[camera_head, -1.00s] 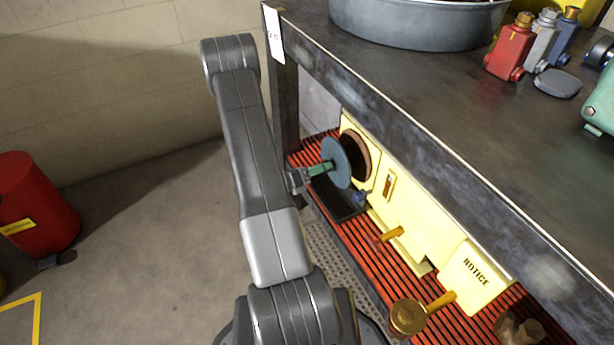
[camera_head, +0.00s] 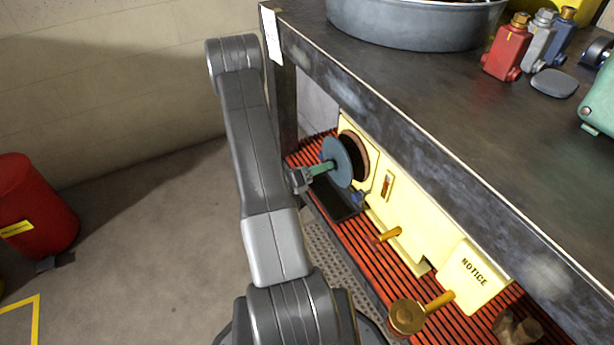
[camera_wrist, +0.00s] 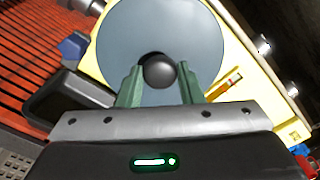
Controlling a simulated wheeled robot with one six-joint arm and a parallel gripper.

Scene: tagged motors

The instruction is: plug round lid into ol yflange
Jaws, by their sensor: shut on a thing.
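The round lid (camera_head: 335,160) is a blue-grey disc with a dark round knob. My gripper (camera_head: 318,169) is shut on the knob, its green fingers on either side of it. In the wrist view the lid (camera_wrist: 197,38) fills the upper middle, with the knob between the fingertips of my gripper (camera_wrist: 158,75). The oily flange (camera_head: 362,158) is a brown-rimmed ring with a dark opening on the yellow panel. The lid stands upright just in front of it, overlapping its left part; a gap seems to show between them. In the wrist view the lid hides the flange.
The yellow panel (camera_head: 408,234) stands on a red slatted shelf (camera_head: 366,240) beneath the dark workbench (camera_head: 450,120). A black tray (camera_head: 338,203) with a blue part lies below the lid. Orange-brass handles (camera_head: 388,236) stick out to the right.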

